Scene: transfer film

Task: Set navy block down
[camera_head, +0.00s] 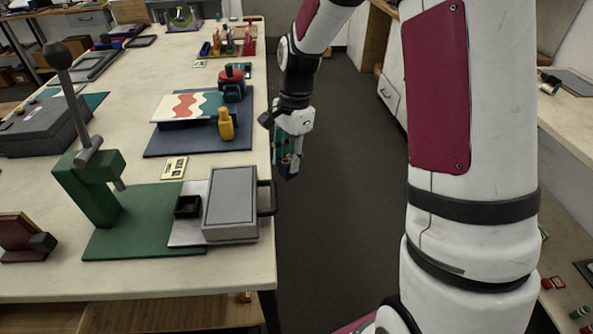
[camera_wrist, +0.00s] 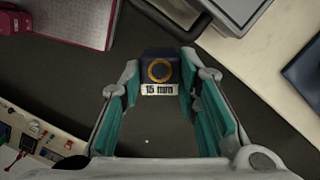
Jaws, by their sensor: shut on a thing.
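The navy block (camera_wrist: 160,66) sits between the two teal-padded fingers of my gripper (camera_wrist: 158,88) in the wrist view. It has an orange ring on its face and a white label reading "15 mm". My gripper is shut on it. In the head view my gripper (camera_head: 288,160) hangs in the aisle just right of the table's right edge, over the dark floor. The block is mostly hidden by the fingers there.
The long pale table (camera_head: 150,285) holds a green lever press (camera_head: 95,190), a grey box with a side handle (camera_head: 232,195), and a navy mat (camera_head: 165,146) with a wavy-patterned board (camera_head: 187,105) and yellow piece (camera_head: 226,125). Another counter (camera_head: 565,125) stands at right.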

